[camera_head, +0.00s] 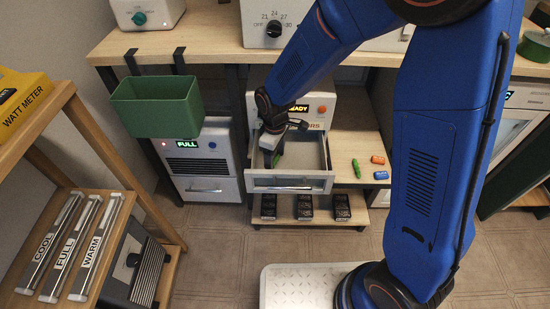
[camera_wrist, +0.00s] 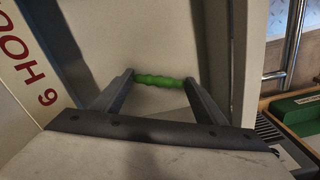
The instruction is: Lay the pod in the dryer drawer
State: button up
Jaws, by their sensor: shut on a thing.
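My gripper (camera_head: 271,148) reaches down into the open dryer drawer (camera_head: 291,183), at its left side in the head view. In the wrist view my gripper (camera_wrist: 158,79) is shut on a green, bumpy pod (camera_wrist: 158,80), held crosswise between the two fingertips. The pale drawer floor lies behind the pod; I cannot tell whether the pod touches it. In the head view the pod is mostly hidden by the gripper. The dryer (camera_head: 322,104) above the drawer has a lit display, partly covered by my arm, ending in "ADY".
Another green pod (camera_head: 355,168), an orange piece (camera_head: 378,160) and a blue piece (camera_head: 381,175) lie on the wooden shelf right of the drawer. A green bin (camera_head: 158,107) hangs at the left, above a unit reading FULL (camera_head: 197,160). Dark trays (camera_head: 304,207) sit below the drawer.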

aim_at(276, 162)
jog(key=shift+f, duration=0.15)
jog(key=o, duration=1)
notch_tip(276, 162, up, 12)
jog(key=shift+r, duration=0.2)
jog(key=shift+d, duration=0.1)
